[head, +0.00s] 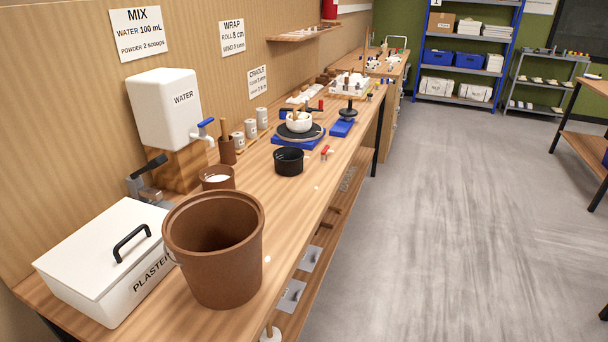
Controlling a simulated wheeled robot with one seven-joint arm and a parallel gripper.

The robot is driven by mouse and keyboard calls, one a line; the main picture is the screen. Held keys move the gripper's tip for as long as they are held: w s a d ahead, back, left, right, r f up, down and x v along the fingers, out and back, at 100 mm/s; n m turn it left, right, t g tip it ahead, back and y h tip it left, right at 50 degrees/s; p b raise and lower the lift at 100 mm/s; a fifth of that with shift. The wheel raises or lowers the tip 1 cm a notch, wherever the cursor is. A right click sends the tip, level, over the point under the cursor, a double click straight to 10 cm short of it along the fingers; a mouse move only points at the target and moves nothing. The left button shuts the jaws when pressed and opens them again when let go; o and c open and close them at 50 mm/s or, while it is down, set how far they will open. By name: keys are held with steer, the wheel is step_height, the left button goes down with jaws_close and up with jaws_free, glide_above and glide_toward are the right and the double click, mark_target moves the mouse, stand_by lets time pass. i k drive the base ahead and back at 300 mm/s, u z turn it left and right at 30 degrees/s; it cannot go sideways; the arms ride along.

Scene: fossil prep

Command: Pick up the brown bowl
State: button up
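A small brown bowl (218,172) with something white inside stands on the wooden bench, near the foot of the water tank. Its lower part is partly hidden behind a larger brown bucket (213,255), which stands nearer to me at the bench's front edge and looks empty. The bowl is upright. My gripper is not in view.
A white plaster box (95,250) with a black handle is left of the bucket. A white water tank (165,108) with a blue tap stands behind the bowl. A black bowl (289,163) is farther right. The grey floor (450,220) is clear.

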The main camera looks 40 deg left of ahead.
mark_target(218, 176)
steer(key=u, duration=0.2)
steer(key=i, duration=0.75)
steer(key=u, duration=0.75)
steer(key=i, duration=1.4)
steer(key=u, duration=1.8)
steer(key=i, duration=0.8)
steer(key=u, duration=0.9)
